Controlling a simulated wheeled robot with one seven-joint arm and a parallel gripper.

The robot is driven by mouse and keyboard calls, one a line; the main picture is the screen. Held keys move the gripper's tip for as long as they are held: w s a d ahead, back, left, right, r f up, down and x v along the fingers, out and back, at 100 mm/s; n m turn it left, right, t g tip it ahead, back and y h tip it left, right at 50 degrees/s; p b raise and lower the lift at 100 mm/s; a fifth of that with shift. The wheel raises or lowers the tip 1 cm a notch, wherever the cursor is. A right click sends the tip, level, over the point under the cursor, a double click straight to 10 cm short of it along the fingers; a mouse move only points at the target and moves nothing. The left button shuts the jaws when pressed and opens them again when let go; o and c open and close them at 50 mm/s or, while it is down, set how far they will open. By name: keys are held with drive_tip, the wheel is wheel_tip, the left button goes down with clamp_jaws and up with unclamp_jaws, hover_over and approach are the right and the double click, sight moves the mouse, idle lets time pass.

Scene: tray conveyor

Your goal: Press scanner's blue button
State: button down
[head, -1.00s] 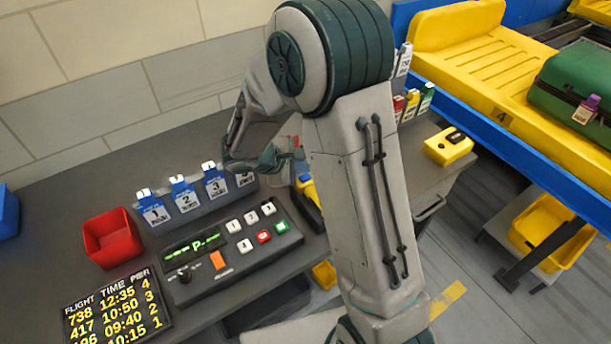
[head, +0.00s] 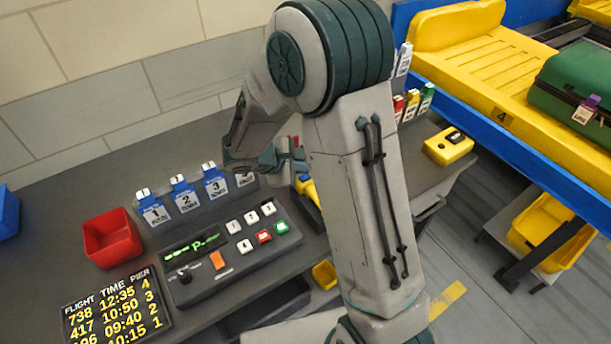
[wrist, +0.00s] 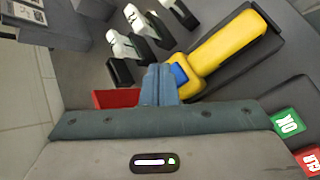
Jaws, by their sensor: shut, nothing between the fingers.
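The yellow scanner (wrist: 228,45) lies in a dark cradle (wrist: 250,70) in the wrist view, with its blue button (wrist: 179,74) near the lower left end. My gripper (wrist: 160,70) is shut and empty, its blue-grey fingertips beside the button in that view. I cannot tell whether they touch it. In the head view, the scanner (head: 309,190) shows only partly beside my arm, right of the control panel. My gripper (head: 292,153) is just above and left of it there, and my arm hides part of the area.
The control panel (head: 232,268) with several buttons lies left of the scanner. Numbered blue tag holders (head: 184,198) stand behind it, and a red bin (head: 107,238) is farther left. A yellow box with a black button (head: 449,147) sits to the right, near the conveyor (head: 500,75).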

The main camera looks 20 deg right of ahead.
sight(302, 179)
drive_tip(key=shift+f, duration=0.2)
drive_tip(key=shift+f+b, duration=0.25)
drive_tip(key=shift+b, duration=0.4)
drive_tip(key=shift+f+b, duration=0.4)
drive_tip(key=shift+b, duration=0.1)
idle(0.5)
drive_tip(key=shift+r, duration=0.1)
drive_tip(key=shift+r+p, duration=0.5)
drive_tip(key=shift+r, duration=0.25)
drive_tip(key=shift+r+p, duration=1.6)
drive_tip(key=shift+r, duration=0.9)
